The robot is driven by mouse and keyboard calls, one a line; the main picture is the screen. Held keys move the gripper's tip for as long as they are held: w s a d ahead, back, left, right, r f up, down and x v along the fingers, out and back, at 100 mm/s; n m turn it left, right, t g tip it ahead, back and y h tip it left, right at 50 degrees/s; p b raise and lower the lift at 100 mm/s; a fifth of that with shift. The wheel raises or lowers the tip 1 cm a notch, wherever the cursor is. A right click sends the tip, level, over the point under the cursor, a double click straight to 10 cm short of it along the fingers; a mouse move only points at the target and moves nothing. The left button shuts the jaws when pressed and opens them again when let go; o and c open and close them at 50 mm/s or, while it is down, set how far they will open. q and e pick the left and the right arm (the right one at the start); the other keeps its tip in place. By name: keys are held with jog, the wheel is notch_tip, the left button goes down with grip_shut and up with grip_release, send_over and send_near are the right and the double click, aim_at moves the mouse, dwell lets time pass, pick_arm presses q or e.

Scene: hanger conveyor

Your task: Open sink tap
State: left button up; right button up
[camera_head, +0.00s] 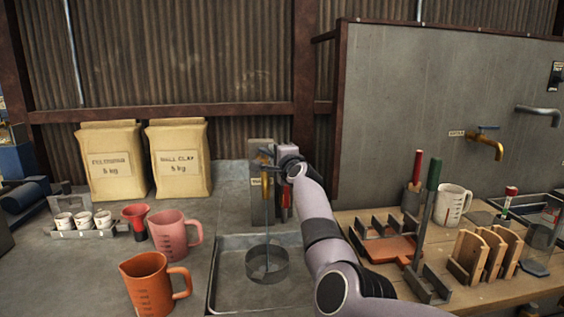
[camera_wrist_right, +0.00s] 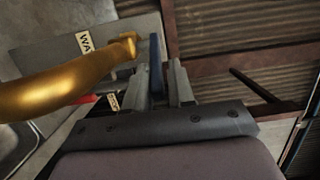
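The grey sink (camera_head: 225,282) is set in the counter, with a round grey vessel (camera_head: 268,268) in its basin. Behind it stands a grey panel (camera_head: 262,205), partly hidden by my right arm. In the right wrist view the sink tap's gold spout (camera_wrist_right: 55,88) crosses at the left. Its blue handle (camera_wrist_right: 157,60) stands between the two fingers of my right gripper (camera_wrist_right: 163,80), with almost no gap at either side. In the head view my right gripper (camera_head: 270,160) is at the panel's top, and the tap there is mostly hidden. My left gripper is out of view.
On the counter left of the sink are an orange jug (camera_head: 150,287), a pink jug (camera_head: 170,237) and paper sacks (camera_head: 178,160). At the right, a wall carries another gold tap (camera_head: 484,143) above a wooden bench (camera_head: 485,296) with racks and tools.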

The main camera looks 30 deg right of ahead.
jog(key=shift+s+a+f, duration=0.1)
jog(key=shift+s+a, duration=0.05)
jog(key=shift+s, duration=1.1)
jog(key=shift+s+a+f, duration=0.1)
jog(key=shift+s+a, duration=0.05)
jog(key=shift+s, duration=1.05)
